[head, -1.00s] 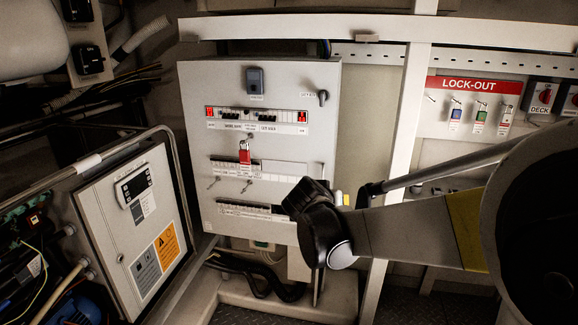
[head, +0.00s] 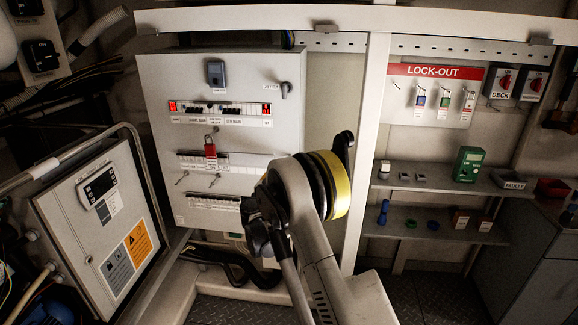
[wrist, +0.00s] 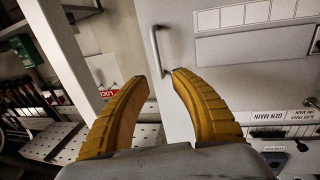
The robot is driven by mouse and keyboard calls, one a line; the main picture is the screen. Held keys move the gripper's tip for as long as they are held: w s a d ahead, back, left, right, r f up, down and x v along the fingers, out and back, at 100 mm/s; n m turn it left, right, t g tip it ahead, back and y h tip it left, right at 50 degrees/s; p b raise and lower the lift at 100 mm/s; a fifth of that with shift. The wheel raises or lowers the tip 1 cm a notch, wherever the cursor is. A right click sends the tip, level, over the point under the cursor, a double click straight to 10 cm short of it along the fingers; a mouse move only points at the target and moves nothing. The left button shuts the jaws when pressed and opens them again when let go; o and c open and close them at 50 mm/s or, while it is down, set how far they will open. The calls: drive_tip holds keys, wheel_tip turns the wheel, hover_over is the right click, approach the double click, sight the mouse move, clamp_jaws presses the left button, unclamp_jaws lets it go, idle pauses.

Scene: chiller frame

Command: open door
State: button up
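The door is the light grey front panel (head: 250,70) of a wall cabinet, with breaker rows, labels and a red padlock (head: 210,150). It appears closed. The same grey panel (wrist: 220,85) shows close up in the wrist view, with a slim bar handle (wrist: 154,45). My gripper (wrist: 160,75) is open, its two yellow fingers spread. The handle's near end lies between the fingertips in that picture; I cannot tell whether they touch. In the head view my arm covers the panel's lower right, and I cannot make out the handle or fingers there.
A lower cabinet (head: 95,225) with a display and warning labels stands at left. A white upright post (head: 372,130) is just right of the panel. Beyond it are a red LOCK-OUT board (head: 435,75) and shelves (head: 440,180) with small items. Hoses lie below the panel.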

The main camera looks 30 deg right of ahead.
drive_tip(key=b+x, duration=0.1)
drive_tip(key=x, duration=0.5)
drive_tip(key=shift+w+d, duration=0.15)
clamp_jaws()
